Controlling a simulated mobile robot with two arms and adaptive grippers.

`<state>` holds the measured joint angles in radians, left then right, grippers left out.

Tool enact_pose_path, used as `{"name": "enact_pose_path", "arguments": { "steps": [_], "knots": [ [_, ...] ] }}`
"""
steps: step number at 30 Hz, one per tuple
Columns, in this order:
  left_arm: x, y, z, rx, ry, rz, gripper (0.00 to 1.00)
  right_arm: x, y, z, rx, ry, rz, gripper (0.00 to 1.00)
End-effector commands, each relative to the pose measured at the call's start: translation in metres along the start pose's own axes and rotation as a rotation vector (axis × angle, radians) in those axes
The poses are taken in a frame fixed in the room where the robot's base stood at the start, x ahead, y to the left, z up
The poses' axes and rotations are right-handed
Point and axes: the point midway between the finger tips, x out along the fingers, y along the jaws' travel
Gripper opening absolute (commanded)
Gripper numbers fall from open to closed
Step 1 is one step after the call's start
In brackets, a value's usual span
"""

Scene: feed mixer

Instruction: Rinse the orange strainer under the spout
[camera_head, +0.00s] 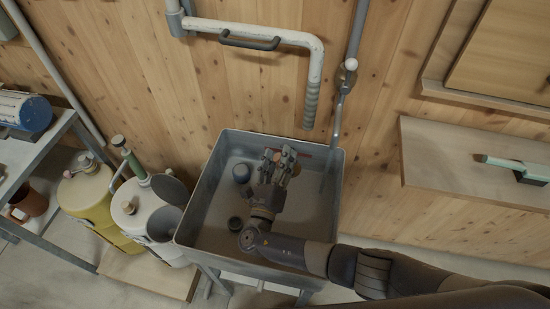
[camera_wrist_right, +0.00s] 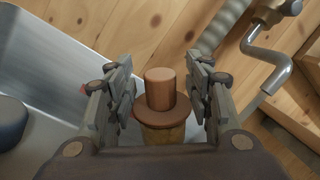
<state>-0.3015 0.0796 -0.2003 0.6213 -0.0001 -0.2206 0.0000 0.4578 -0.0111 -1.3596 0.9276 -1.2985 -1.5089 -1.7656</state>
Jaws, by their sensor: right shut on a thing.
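The orange strainer (camera_wrist_right: 160,90) shows in the right wrist view as a brown-orange knob and round flange over a yellowish lower part. My right gripper (camera_head: 279,160) is inside the grey sink (camera_head: 190,215), toward its back wall. It is shut on the strainer, with a finger on each side in the wrist view (camera_wrist_right: 160,95). In the head view the fingers hide most of the strainer. The spout (camera_head: 311,105), a ribbed end of a white pipe, hangs above the sink's back edge, up and right of the gripper. It also shows in the wrist view (camera_wrist_right: 222,27). My left gripper is out of view.
A metal crank-like pipe (camera_head: 341,100) hangs at the back right. Several canisters (camera_head: 133,212) stand left of the sink. A shelf (camera_head: 450,165) is at right.

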Motion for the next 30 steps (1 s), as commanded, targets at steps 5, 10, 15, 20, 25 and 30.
{"name": "enact_pose_path", "arguments": {
  "steps": [5,10,15,20,25,30],
  "knots": [
    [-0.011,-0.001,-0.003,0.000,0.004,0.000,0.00,0.004,-0.016,-0.010,-0.003,-0.001,-0.001,0.19],
    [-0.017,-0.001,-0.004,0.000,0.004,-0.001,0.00,0.008,-0.028,-0.021,-0.001,-0.001,-0.001,0.19],
    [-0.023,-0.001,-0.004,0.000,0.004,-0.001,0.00,0.011,-0.040,-0.033,-0.001,0.000,-0.001,0.19],
    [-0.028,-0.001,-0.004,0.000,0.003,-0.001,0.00,0.014,-0.051,-0.043,-0.001,0.000,0.000,0.19],
    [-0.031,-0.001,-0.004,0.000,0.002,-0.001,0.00,0.016,-0.059,-0.051,0.000,-0.001,0.000,0.19],
    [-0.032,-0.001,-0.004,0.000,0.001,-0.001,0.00,0.018,-0.064,-0.055,0.000,0.000,-0.001,0.19]
  ]
}}
